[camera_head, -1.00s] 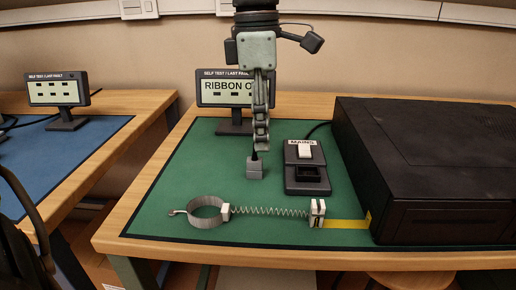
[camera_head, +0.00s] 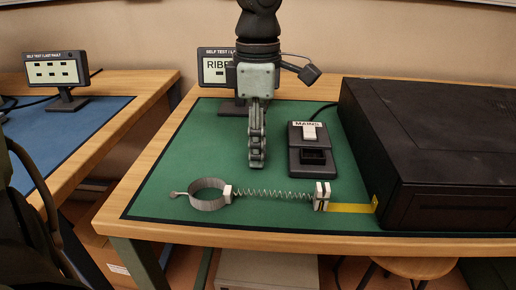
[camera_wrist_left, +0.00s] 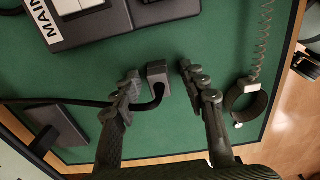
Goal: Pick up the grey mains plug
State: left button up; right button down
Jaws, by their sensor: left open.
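The small grey mains plug (camera_wrist_left: 158,74) sits on the green mat between my left gripper's fingers in the left wrist view, its dark cord curving off to the left. In the head view the plug is hidden behind the fingers. My left gripper (camera_head: 256,165) points down, low over the mat. In the left wrist view the gripper (camera_wrist_left: 160,70) is open, one finger on each side of the plug; a gap shows at the right finger, and I cannot tell whether the left one touches. My right gripper is not in view.
The black MAINS unit (camera_head: 308,160) with a white switch is just right of the gripper. A large black case (camera_head: 430,150) stands farther right. A wrist strap (camera_head: 208,205) with a coiled lead lies in front. A display stand (camera_head: 213,70) is behind. The mat's left side is clear.

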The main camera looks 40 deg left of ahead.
pick_arm(q)
jog(key=shift+c, duration=0.6)
jog(key=c, duration=0.8)
jog(key=shift+c, duration=0.2)
